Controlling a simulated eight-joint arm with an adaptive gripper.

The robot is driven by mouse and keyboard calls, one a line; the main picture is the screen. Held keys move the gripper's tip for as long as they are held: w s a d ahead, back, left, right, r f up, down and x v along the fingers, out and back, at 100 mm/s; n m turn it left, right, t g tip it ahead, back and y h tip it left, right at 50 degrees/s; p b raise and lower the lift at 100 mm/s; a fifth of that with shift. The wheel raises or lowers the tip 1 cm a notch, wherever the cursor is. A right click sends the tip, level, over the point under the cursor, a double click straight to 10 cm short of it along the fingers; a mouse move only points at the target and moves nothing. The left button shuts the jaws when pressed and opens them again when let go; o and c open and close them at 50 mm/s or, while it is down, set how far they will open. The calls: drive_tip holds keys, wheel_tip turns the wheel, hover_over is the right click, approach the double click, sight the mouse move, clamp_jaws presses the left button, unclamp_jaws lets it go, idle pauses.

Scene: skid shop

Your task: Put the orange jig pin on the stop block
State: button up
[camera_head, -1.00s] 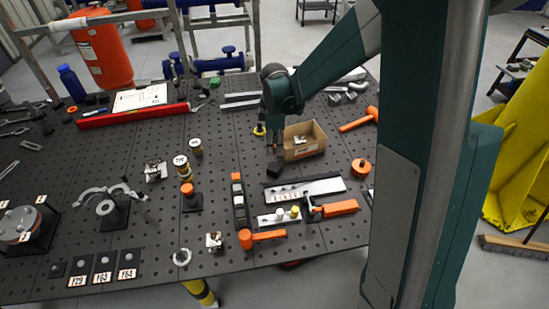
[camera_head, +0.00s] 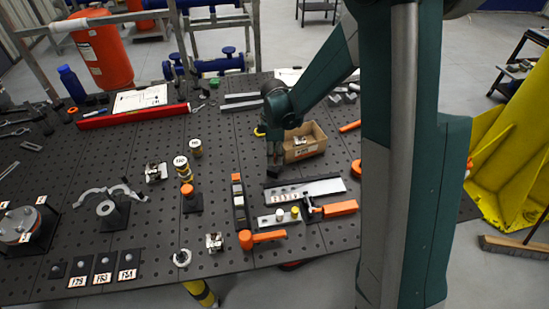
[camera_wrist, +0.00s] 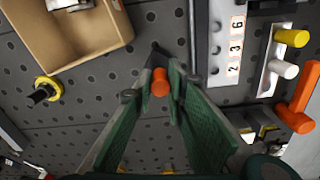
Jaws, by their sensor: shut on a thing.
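The orange jig pin (camera_wrist: 160,82) shows in the wrist view between the tips of my gripper (camera_wrist: 160,76), which is shut on it. A dark block shape (camera_wrist: 158,56), seemingly the stop block, shows just beyond the fingertips; the fingers hide part of it, and I cannot tell whether the pin touches it. In the head view my gripper (camera_head: 274,165) is low over the perforated table, in front of the cardboard box. It hides the pin and most of what lies below it there.
The open cardboard box (camera_head: 305,153) stands close behind my gripper. A numbered plate (camera_head: 325,187), a strip with white and yellow pegs (camera_head: 265,222) and an orange-handled clamp (camera_head: 341,208) lie nearby on the right and front. A yellow-ringed dark piece (camera_wrist: 42,90) lies left in the wrist view.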

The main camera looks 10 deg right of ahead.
drive_tip(key=shift+f, duration=0.45)
drive_tip(key=shift+f, duration=0.15)
drive_tip(key=o, duration=0.9)
wheel_tip(320, 180, up, 12)
drive_tip(key=shift+r, duration=0.2)
idle(0.4)
idle(0.5)
